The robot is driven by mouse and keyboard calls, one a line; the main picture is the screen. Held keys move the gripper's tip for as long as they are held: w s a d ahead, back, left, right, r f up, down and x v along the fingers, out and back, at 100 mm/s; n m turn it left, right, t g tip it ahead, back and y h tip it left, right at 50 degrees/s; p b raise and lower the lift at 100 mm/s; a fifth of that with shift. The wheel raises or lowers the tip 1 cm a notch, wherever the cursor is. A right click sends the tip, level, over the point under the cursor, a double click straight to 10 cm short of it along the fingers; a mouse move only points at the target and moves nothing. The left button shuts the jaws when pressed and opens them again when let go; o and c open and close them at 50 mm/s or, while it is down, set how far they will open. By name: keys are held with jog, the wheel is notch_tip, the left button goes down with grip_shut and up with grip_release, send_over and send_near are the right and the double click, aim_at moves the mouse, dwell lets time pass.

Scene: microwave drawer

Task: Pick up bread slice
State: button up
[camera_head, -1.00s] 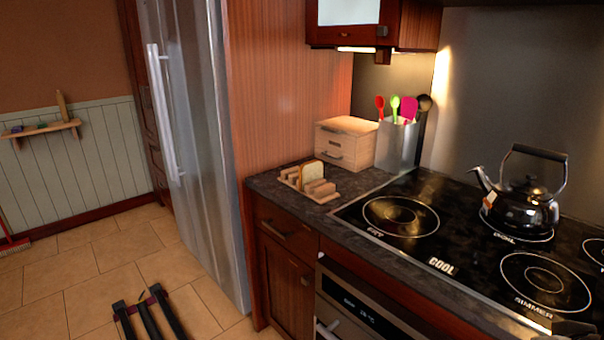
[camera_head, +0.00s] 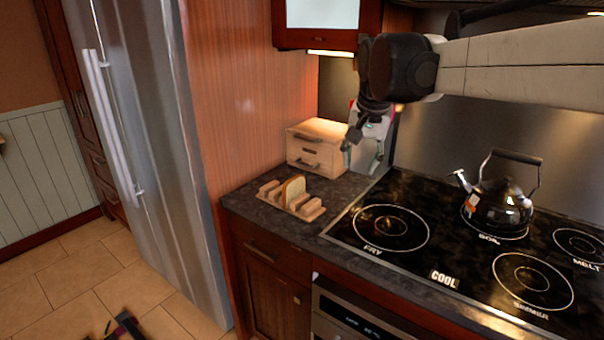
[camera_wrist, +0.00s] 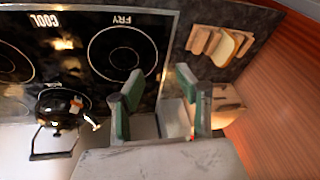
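The bread slice (camera_head: 294,188) stands upright in a slotted wooden rack (camera_head: 303,212) on the dark counter left of the stove. The slice also shows in the wrist view (camera_wrist: 222,50), at the upper right, in its rack (camera_wrist: 200,40). My gripper (camera_head: 364,150) hangs from my arm above the back of the counter, up and to the right of the slice and apart from it. In the wrist view my gripper (camera_wrist: 158,82) has its two green-sided fingers spread, with nothing between them.
A wooden bread box (camera_head: 316,146) stands behind the rack. The black stove top (camera_head: 450,245) bears a kettle (camera_head: 498,203). A tall fridge (camera_head: 150,130) and a wood panel (camera_head: 235,90) are on the left.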

jog(key=w+a+m+g+p, duration=0.1)
jog(key=w+a+p, duration=0.1)
jog(key=w+a, duration=0.35)
jog(key=w+a+m+g+p, duration=0.1)
jog(key=w+a+p, duration=0.15)
jog(key=w, duration=0.65)
jog(key=m+g+p, duration=0.2)
jog(key=p, duration=0.2)
send_over(294, 188)
jog(key=w, duration=0.1)
notch_tip(294, 188, down, 7)
jog(key=shift+w+d+f+h, duration=0.1)
jog(key=shift+d+f+h, duration=0.1)
jog(key=shift+h, duration=0.1)
notch_tip(294, 188, down, 8)
jog(key=shift+r, duration=0.1)
jog(key=shift+a+f+p, duration=0.2)
jog(key=shift+f+p, duration=0.5)
jog(key=shift+f, duration=2)
grip_shut()
